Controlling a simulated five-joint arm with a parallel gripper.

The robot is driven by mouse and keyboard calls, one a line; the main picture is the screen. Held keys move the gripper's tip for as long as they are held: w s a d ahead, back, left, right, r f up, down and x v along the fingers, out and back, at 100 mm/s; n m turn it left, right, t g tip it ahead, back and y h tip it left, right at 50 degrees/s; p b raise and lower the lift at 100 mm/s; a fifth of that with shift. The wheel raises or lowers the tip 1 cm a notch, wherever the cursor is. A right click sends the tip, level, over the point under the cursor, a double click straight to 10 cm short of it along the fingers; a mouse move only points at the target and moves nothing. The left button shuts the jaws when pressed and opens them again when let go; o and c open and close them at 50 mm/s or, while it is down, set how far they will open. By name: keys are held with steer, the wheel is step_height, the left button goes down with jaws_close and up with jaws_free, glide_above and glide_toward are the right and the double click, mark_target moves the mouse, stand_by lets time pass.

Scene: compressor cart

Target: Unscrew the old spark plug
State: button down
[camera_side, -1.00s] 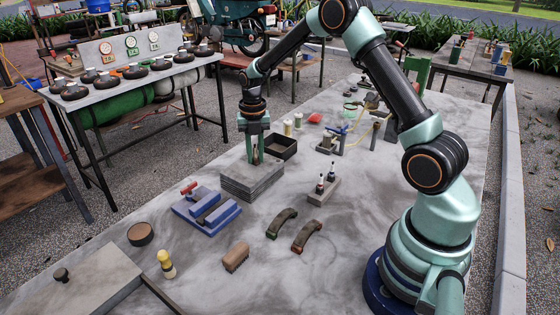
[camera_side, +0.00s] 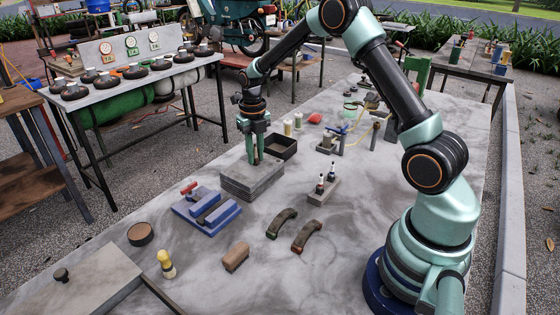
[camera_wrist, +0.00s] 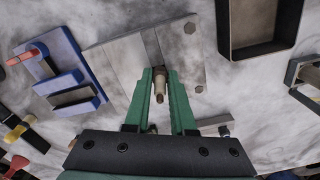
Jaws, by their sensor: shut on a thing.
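My gripper (camera_side: 254,160) points down over the grey finned block (camera_side: 252,181). In the side view the fingers mostly hide the plug. Two more spark plugs (camera_side: 320,186) stand upright in a small grey holder (camera_side: 324,197) to the right.
A blue vise-like fixture (camera_side: 207,211) stands close in front and left of the block. An open dark tray (camera_side: 282,147) sits just behind it.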

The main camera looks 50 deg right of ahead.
steer(key=c, duration=0.9)
jaws_free()
steer(key=shift+c, duration=0.2)
steer(key=m, duration=0.5)
steer(key=shift+m, duration=0.4)
steer(key=m, duration=1.1)
steer(key=shift+m, duration=0.3)
steer(key=m, duration=0.5)
steer(key=shift+m, duration=0.3)
